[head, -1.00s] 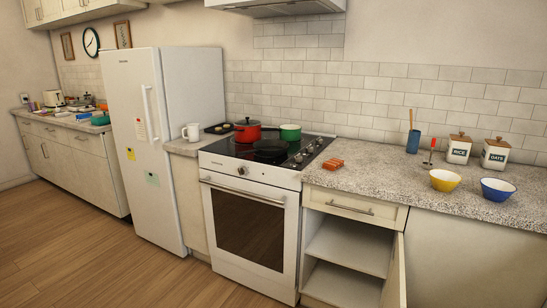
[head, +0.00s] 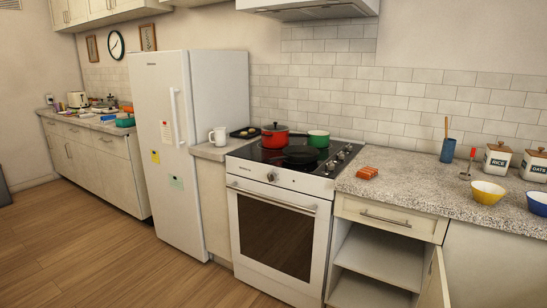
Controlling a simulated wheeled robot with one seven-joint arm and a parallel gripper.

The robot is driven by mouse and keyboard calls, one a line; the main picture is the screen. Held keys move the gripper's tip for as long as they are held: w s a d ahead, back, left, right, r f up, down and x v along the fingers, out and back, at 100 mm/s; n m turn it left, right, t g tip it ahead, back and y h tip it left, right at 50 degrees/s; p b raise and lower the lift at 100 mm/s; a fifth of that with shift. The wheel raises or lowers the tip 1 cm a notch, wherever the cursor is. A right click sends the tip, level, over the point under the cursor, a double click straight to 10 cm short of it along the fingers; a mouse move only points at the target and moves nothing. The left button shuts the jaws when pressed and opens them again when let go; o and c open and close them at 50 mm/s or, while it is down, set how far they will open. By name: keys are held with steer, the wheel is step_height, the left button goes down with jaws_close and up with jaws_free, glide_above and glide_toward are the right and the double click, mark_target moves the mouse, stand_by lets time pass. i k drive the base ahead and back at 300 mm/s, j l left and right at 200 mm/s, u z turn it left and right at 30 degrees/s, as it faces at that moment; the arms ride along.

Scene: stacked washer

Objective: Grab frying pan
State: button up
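The black frying pan (head: 301,154) rests on the front part of the black glass cooktop (head: 262,156), on top of the white oven (head: 278,232). It is dark against the dark glass, and I cannot clearly make out its handle. A red pot with a lid (head: 275,136) stands behind it to the left, and a green pot (head: 318,138) stands behind it to the right. My gripper does not show in the head view.
Orange-red blocks (head: 367,172) lie on the counter right of the stove. A white mug (head: 218,136) stands left of it, beside the fridge (head: 196,150). A cabinet door (head: 436,280) hangs open below the right counter. The wooden floor (head: 95,250) in front is clear.

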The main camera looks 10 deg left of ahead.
mark_target(302, 155)
steer(key=i+j+u, duration=0.3)
steer(key=j, duration=0.35)
steer(key=i+j+u, duration=0.35)
steer(key=i+j, duration=0.15)
steer(key=i+l+u, duration=0.35)
steer(key=i, duration=0.2)
steer(key=i+l+u, duration=0.5)
steer(key=l, duration=0.3)
steer(key=l+u, duration=0.15)
steer(key=l, duration=0.3)
steer(key=i+l+u, duration=0.2)
steer(key=l, duration=0.25)
steer(key=k, duration=0.1)
